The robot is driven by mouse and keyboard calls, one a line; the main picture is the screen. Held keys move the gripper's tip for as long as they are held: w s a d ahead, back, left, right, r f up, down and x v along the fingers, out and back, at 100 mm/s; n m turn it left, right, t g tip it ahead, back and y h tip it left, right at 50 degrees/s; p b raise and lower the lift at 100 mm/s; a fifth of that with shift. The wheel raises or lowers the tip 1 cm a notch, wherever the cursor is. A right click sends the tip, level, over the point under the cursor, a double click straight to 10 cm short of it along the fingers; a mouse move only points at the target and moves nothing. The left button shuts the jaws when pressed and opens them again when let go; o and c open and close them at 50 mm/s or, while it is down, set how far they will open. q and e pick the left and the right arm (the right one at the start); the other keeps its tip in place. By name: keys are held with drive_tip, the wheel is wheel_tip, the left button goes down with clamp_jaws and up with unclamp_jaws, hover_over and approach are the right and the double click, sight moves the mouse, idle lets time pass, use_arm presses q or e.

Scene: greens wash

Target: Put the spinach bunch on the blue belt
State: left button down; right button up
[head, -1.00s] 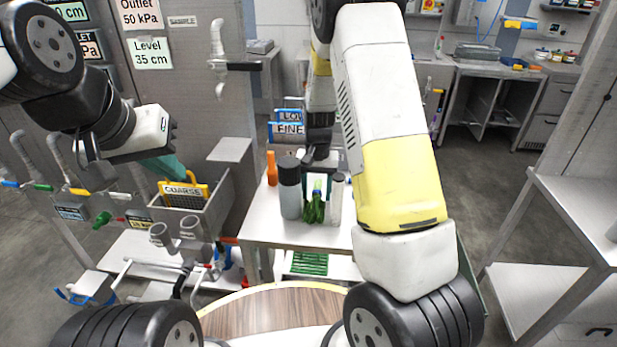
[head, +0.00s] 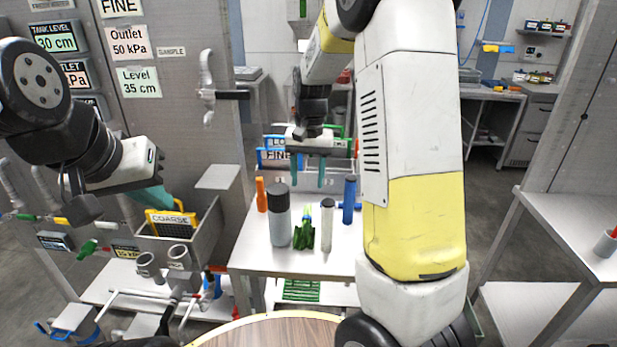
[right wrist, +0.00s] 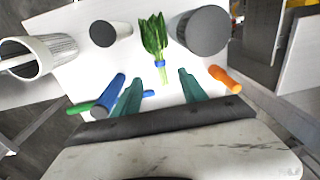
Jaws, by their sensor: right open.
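The spinach bunch (head: 304,233) is green with a blue band and is on the white table (head: 250,254), between a grey dark-capped bottle (head: 279,222) and a slim clear bottle (head: 327,228). In the right wrist view the bunch (right wrist: 153,36) lies beyond the fingertips, its banded end towards them. My right gripper (head: 308,182) is open and empty, with its teal fingers apart behind the bunch. My left gripper (head: 152,195) is at the left near the COARSE basket; its finger gap is unclear. I cannot make out a blue belt.
An orange bottle (head: 261,195) and a blue bottle (head: 349,200) stand on the same table. Blue FINE-labelled baskets (head: 278,157) are behind. The yellow COARSE basket (head: 172,222) sits at a grey sink on the left. A side table (head: 580,235) is at right.

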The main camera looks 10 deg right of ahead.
drive_tip(key=s+r+n+t+y, duration=0.1)
drive_tip(key=s+r+t, duration=0.1)
drive_tip(key=s+r, duration=0.4)
drive_tip(key=s+r+n+t, duration=0.2)
drive_tip(key=s+r, duration=0.5)
drive_tip(key=s, duration=0.9)
drive_tip(key=shift+d+r+t+y, duration=0.2)
drive_tip(key=shift+r+t+y, duration=0.15)
drive_tip(key=shift+t, duration=0.45)
drive_tip(key=shift+o, duration=0.5)
drive_tip(key=shift+s+f+n, duration=0.1)
drive_tip(key=shift+s+n, duration=0.2)
drive_tip(key=shift+s, duration=0.05)
drive_tip(key=m+g+h, duration=0.2)
drive_tip(key=m+g, duration=0.2)
drive_tip(key=g, duration=0.2)
hover_over(306, 219)
wheel_tip(306, 219, down, 20)
drive_tip(key=shift+d+r, duration=0.1)
drive_tip(key=shift+d, duration=0.05)
wheel_tip(306, 219, down, 8)
drive_tip(key=shift+f, duration=0.1)
